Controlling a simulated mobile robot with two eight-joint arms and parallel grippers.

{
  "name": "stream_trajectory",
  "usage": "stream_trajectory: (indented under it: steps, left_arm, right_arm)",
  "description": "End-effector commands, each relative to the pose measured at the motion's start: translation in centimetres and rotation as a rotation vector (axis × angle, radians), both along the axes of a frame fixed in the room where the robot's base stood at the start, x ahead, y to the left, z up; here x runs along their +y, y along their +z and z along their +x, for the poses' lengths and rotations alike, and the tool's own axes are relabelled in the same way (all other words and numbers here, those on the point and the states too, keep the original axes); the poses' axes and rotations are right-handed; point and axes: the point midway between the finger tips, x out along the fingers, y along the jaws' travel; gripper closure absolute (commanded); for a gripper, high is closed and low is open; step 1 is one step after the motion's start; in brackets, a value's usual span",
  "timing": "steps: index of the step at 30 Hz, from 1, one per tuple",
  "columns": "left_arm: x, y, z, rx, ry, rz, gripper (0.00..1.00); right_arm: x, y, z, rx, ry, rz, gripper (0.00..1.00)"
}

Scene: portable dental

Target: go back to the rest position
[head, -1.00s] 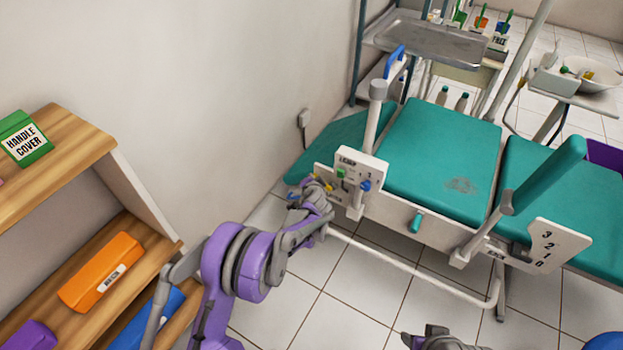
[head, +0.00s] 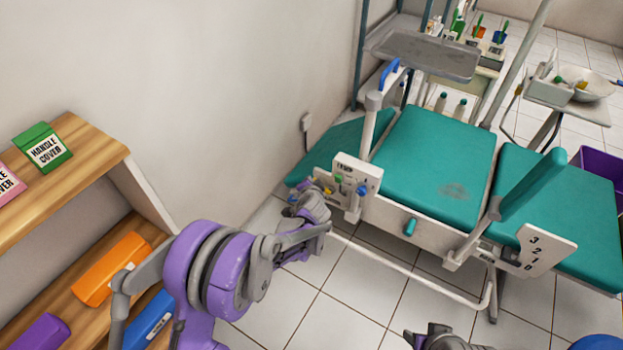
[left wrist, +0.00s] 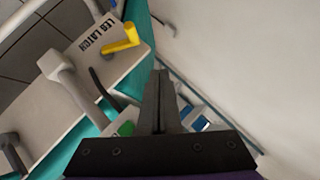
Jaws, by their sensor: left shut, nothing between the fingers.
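My left gripper (head: 314,193) is beside the white control panel (head: 345,169) on the near left corner of the teal dental chair (head: 432,160). In the left wrist view its two dark fingers (left wrist: 160,78) are shut together with nothing between them. A yellow lever (left wrist: 120,40) by the "LEG LATCH" label is left of the fingertips, apart from them in the picture. Green (left wrist: 126,128) and blue (left wrist: 200,123) parts show partly behind the fingers. A grey part of my right arm (head: 440,338) shows at the bottom edge; its fingers cannot be made out.
A wooden shelf (head: 100,152) with a green "HANDLE COVER" box (head: 42,148) and an orange box (head: 110,268) stands left, close to my left arm. A metal tray (head: 425,55) is behind the chair. Tiled floor (head: 335,318) in front is open.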

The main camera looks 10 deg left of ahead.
Motion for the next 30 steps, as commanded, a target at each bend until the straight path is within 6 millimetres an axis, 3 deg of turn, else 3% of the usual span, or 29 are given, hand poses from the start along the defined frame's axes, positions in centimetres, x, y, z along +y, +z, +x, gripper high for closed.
stream_trajectory:
  steps: [21, 26, 30]
  left_arm:
    - [0.3, 0.8, -0.8, 0.007, 0.01, -0.009, 1.0]
    - [2.0, 3.6, -3.9, 0.051, 0.071, -0.067, 1.0]
    - [3.9, 6.7, -9.1, 0.119, 0.154, -0.153, 1.0]
  right_arm:
    - [0.0, 0.1, 0.0, 0.0, 0.0, 0.0, 0.5]
    - [0.0, 0.1, 0.0, 0.0, 0.0, 0.0, 0.5]
    - [0.0, 0.1, 0.0, 0.0, 0.0, 0.0, 0.5]
